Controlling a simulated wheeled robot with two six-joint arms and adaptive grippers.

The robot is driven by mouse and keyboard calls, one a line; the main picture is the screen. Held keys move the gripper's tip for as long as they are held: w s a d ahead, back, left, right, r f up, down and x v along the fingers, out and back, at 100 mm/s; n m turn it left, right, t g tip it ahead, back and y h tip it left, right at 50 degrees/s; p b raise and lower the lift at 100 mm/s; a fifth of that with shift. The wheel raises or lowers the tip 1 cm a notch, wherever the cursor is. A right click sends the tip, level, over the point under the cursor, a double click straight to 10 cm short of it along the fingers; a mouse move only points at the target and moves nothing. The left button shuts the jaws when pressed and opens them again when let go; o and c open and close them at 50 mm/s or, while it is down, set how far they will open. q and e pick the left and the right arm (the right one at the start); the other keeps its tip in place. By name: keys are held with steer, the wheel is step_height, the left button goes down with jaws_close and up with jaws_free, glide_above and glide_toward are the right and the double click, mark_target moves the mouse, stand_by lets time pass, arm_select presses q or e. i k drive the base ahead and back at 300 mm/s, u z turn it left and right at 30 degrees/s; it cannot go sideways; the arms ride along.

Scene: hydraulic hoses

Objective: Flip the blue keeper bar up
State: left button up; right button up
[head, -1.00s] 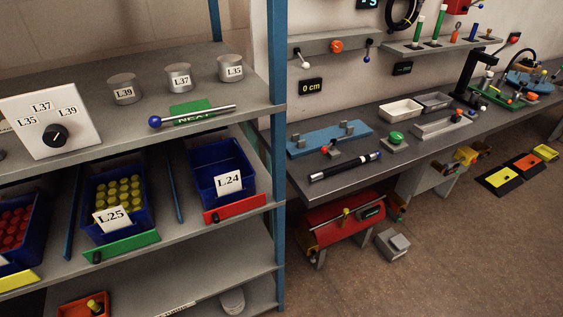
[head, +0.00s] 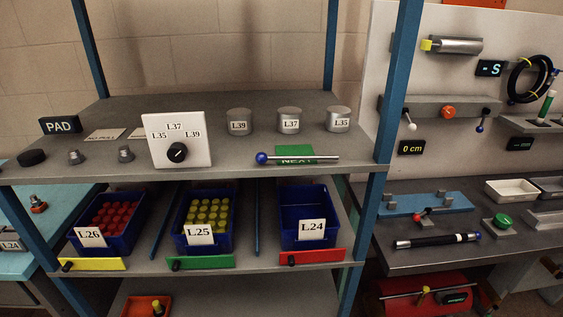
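No bar that I can surely name as the blue keeper bar is in view. On the middle shelf, low bars with dark knobs lie along the front: a yellow bar (head: 97,264), a green bar (head: 205,263) and a red bar (head: 312,257). Thin blue strips, a left one (head: 166,222) and a right one (head: 257,220), run front to back between the bins. On the top shelf, a metal rod with a blue ball end (head: 262,158) lies across the green NEXT card (head: 295,151). Neither of my grippers shows.
Blue bins L26 (head: 122,205), L25 (head: 233,222) and L24 (head: 303,192) stand behind the coloured bars. Blue posts (head: 377,190) frame the shelf. A selector dial plate (head: 190,125) stands on the top shelf. A grey workbench (head: 410,262) is at right.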

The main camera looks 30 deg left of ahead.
mark_target(262, 157)
steer(key=z, duration=0.95)
steer(key=i, duration=1.2)
steer(key=u, duration=2.9)
